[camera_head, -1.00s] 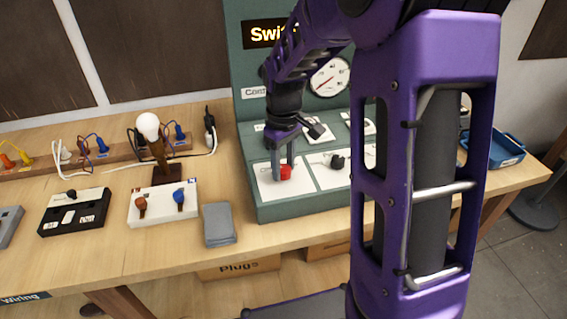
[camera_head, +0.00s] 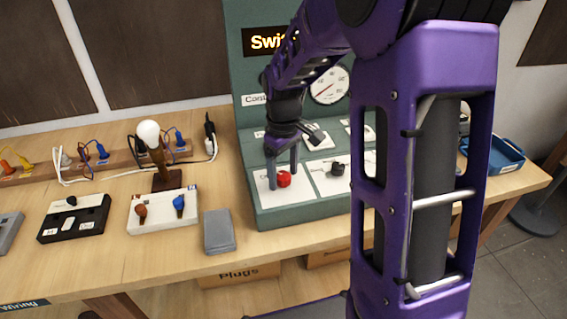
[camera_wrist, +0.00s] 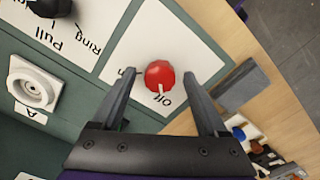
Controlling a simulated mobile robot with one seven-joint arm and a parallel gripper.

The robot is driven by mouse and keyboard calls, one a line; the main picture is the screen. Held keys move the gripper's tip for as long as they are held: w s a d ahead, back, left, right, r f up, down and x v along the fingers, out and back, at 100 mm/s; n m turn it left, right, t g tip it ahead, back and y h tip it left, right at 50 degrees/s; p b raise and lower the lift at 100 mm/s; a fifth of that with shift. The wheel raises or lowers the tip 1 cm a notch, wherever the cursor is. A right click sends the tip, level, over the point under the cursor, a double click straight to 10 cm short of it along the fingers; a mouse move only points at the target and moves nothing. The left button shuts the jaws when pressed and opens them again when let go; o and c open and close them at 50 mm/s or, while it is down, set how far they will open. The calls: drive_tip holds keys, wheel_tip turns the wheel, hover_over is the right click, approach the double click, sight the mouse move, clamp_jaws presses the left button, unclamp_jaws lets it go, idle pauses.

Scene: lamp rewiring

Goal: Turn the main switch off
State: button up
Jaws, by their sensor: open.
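The main switch is a red round knob (camera_head: 284,179) on a white panel at the left of the green console's sloped front. In the wrist view, the red knob (camera_wrist: 159,73) has a white pointer mark directed toward the word "Off" on the panel. My gripper (camera_head: 282,179) is over this knob, pointing down. In the wrist view, my gripper's two dark fingers (camera_wrist: 160,76) are spread on either side of the knob, with visible gaps between them and it. A label on the other side is mostly hidden by a finger.
A black knob (camera_head: 338,164) sits on the neighbouring panel. A pressure-style dial (camera_head: 329,86) is on the console's upright back. A grey box (camera_head: 219,231), a white switch box (camera_head: 160,212) and a lamp bulb (camera_head: 149,132) stand to the left. A blue tray (camera_head: 495,156) lies at the right.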

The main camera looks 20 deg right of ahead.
sight(283, 175)
wheel_tip(283, 175, up, 17)
drive_tip(key=p, duration=0.1)
drive_tip(key=shift+r, duration=0.2)
idle(0.3)
